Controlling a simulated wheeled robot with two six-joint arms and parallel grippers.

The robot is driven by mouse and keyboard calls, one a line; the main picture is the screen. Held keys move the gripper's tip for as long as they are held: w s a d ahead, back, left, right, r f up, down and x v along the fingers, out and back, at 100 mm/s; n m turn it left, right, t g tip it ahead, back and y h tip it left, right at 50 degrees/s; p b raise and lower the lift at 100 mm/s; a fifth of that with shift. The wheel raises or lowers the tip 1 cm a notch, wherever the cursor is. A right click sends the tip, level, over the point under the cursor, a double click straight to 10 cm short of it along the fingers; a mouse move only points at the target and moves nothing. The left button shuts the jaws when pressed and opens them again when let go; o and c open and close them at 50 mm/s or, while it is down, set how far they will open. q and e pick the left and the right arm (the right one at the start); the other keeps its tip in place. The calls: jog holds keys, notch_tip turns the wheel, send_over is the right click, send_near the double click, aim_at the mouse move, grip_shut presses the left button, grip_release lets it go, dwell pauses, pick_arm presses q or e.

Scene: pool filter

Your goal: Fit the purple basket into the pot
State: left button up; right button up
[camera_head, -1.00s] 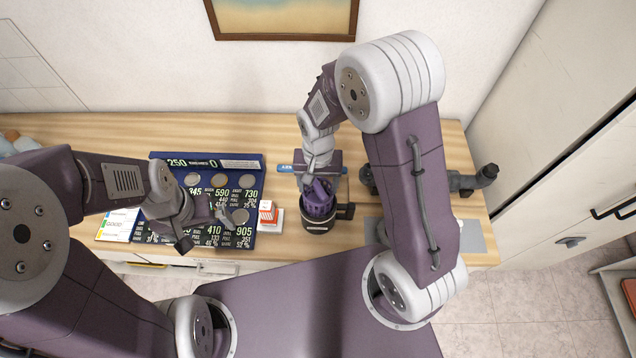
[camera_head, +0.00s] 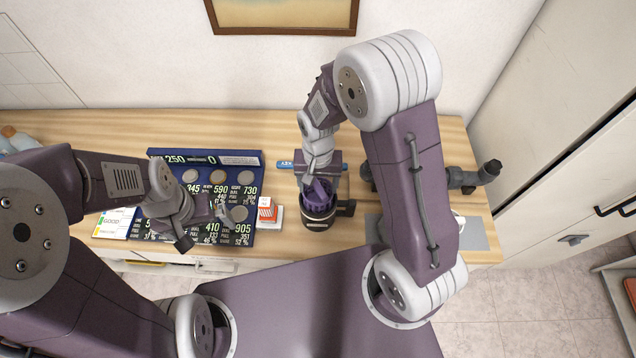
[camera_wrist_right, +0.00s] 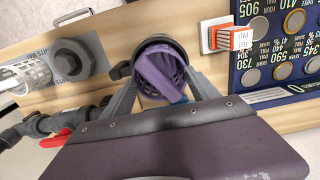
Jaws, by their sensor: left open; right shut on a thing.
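The purple basket (camera_head: 319,198) sits at the mouth of the dark pot (camera_head: 318,221), mostly inside its rim. In the right wrist view the basket (camera_wrist_right: 161,72) shows its purple handle bar across the top, within the dark ring of the pot (camera_wrist_right: 122,71). My right gripper (camera_head: 319,181) is over the pot, shut on the basket's handle; its fingers (camera_wrist_right: 163,92) reach down on both sides. Whether the basket is fully seated is hidden by the gripper. My left gripper (camera_head: 207,227) is open and empty above the blue board, left of the pot.
The blue board (camera_head: 205,157) with round discs lies left of the pot. A small red and white box (camera_head: 266,212) stands between them. Dark pipe fittings (camera_head: 462,181) and a grey plate (camera_head: 474,233) lie to the right. A blue item (camera_head: 285,165) lies behind the pot.

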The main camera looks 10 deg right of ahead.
jog(key=shift+f+b, duration=1.65)
jog(key=shift+f, duration=0.6)
jog(key=o, duration=1.6)
notch_tip(320, 180, up, 5)
jog(key=p, duration=0.5)
jog(key=shift+r, duration=0.2)
jog(key=shift+f, duration=0.15)
jog(key=shift+r, duration=0.2)
notch_tip(320, 180, up, 9)
jog(key=shift+f+b, duration=0.15)
jog(key=shift+b, duration=0.6)
jog(key=shift+f, duration=0.1)
